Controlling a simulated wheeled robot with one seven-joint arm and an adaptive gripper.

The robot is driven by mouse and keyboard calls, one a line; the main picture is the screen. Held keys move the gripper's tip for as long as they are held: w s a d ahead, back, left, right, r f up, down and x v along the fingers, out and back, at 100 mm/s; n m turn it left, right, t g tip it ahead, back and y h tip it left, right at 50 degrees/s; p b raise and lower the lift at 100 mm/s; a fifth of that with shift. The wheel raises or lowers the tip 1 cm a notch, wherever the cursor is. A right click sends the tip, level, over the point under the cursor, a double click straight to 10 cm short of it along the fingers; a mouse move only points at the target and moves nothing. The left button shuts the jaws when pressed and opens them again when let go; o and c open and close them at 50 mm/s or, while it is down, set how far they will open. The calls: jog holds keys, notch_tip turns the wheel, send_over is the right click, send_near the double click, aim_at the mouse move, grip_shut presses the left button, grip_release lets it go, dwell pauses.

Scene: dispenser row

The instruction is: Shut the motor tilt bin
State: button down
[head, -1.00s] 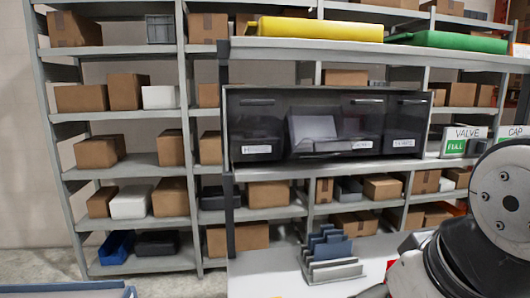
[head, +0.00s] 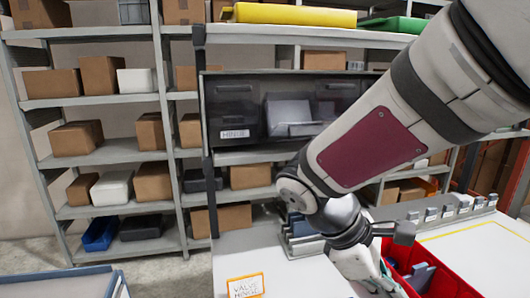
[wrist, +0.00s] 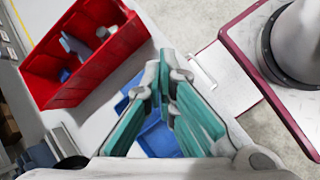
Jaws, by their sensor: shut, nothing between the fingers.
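The row of dark tilt bins (head: 212,112) hangs under the upper shelf in the head view. The left bin (head: 235,112) bears a label that reads HINGE. The middle bin (head: 290,112) shows pale grey pieces inside and seems tilted open; my arm covers its label and right part, so I cannot confirm it is the motor bin. The bins further right are hidden. My gripper, with teal fingers, is shut and empty in the wrist view (wrist: 166,72). It points down over the bench, low and well apart from the bins.
A red bin (wrist: 55,85) with grey and blue parts stands beside my gripper. A blue tray (wrist: 158,135) lies below the fingers. A grey slotted rack (head: 300,246) stands behind my wrist. A card reading VALVE HINGE (head: 246,288) lies at the bench front. The bench left of my arm is mostly clear.

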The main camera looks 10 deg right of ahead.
jog(key=w+a+r+n+t+h+p, duration=0.15)
jog(key=w+r+n+h, duration=0.25)
jog(key=w+n+h, duration=0.55)
jog(key=w+a+r+n+t+h+p, duration=0.1)
jog(key=w+a+n+t+h, duration=0.2)
jog(key=a+n+t, duration=0.35)
jog(key=w+a+r+n+t+h+p, duration=0.1)
jog(key=w+a+n+t+h, duration=0.2)
jog(key=a+n+t, duration=0.35)
jog(key=a+p+x, duration=0.1)
jog(key=x, duration=0.5)
jog(key=w+a+r+p+x, duration=0.1)
jog(key=x, duration=0.6)
jog(key=shift+r+t+p, duration=0.25)
jog(key=shift+t+p, duration=0.15)
jog(key=shift+t, duration=0.05)
jog(key=shift+w+r+y, duration=0.1)
jog(key=shift+w+y, duration=0.2)
jog(key=shift+y, duration=0.15)
